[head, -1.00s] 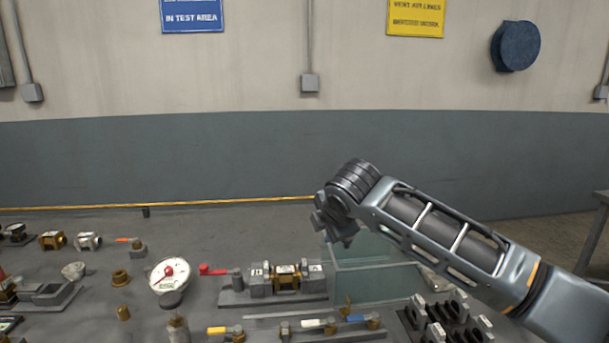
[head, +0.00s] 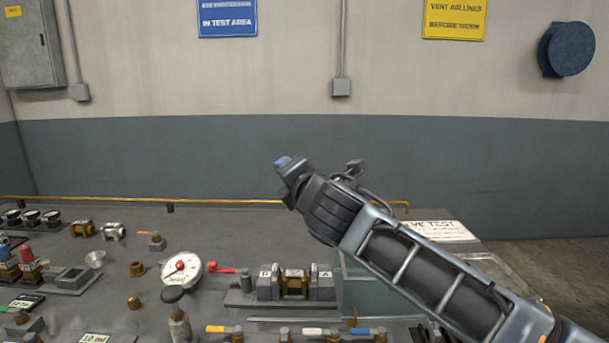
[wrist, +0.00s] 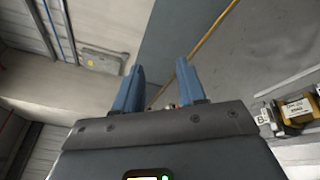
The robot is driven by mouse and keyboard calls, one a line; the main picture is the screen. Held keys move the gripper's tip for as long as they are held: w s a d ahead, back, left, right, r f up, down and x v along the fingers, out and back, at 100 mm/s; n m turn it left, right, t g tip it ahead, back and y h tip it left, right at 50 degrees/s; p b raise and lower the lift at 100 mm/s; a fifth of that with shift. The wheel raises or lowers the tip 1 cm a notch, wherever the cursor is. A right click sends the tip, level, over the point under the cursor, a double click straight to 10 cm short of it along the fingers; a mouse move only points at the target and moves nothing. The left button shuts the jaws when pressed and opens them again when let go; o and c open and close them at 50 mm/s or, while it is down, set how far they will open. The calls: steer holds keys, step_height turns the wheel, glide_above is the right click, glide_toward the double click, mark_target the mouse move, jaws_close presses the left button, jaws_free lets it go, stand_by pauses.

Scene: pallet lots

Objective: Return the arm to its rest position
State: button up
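My gripper (head: 287,165) is raised above the bench, in front of the grey wall band, at the end of my arm, which comes in from the lower right in the head view. In the wrist view its two blue fingers (wrist: 157,88) stand apart with a gap between them, and nothing shows held there. The gripper touches nothing that I can see.
The bench top (head: 225,225) carries a white gauge (head: 181,269), a block with brass and grey parts (head: 294,283), a glass-sided tank (head: 362,290) and several small valves and fittings. A yellow line (head: 100,199) runs along its back edge. Air above the bench is free.

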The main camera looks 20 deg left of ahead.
steer(key=shift+s+a+r, duration=0.1)
steer(key=shift+r, duration=0.05)
stand_by(0.3)
steer(key=s+f+m+y, duration=0.2)
steer(key=s+f+m, duration=0.6)
steer(key=s+f, duration=0.3)
steer(key=s+d+f+m+t+h, duration=0.1)
steer(key=s+d+f+m+h, duration=0.1)
steer(key=s+d+f+m, duration=0.55)
steer(key=s+d+f+m+t+h, duration=0.2)
steer(key=s+d+f+m+h, duration=0.15)
steer(key=s+d+m, duration=0.55)
steer(key=s+d+f+m+g+h, duration=0.1)
steer(key=s+d+f+m+h, duration=0.1)
steer(key=s+d, duration=0.55)
steer(key=s+d+f+m+h, duration=0.2)
steer(key=s+d, duration=0.4)
steer(key=s, duration=0.3)
steer(key=s+d+r+m+g+h, duration=0.1)
steer(key=s+d+r, duration=0.3)
steer(key=s+d, duration=0.6)
steer(key=s+m+h, duration=0.1)
steer(key=s, duration=0.3)
steer(key=shift+d+r+m, duration=0.15)
steer(key=shift+d+m, duration=0.15)
steer(key=shift+m, duration=0.05)
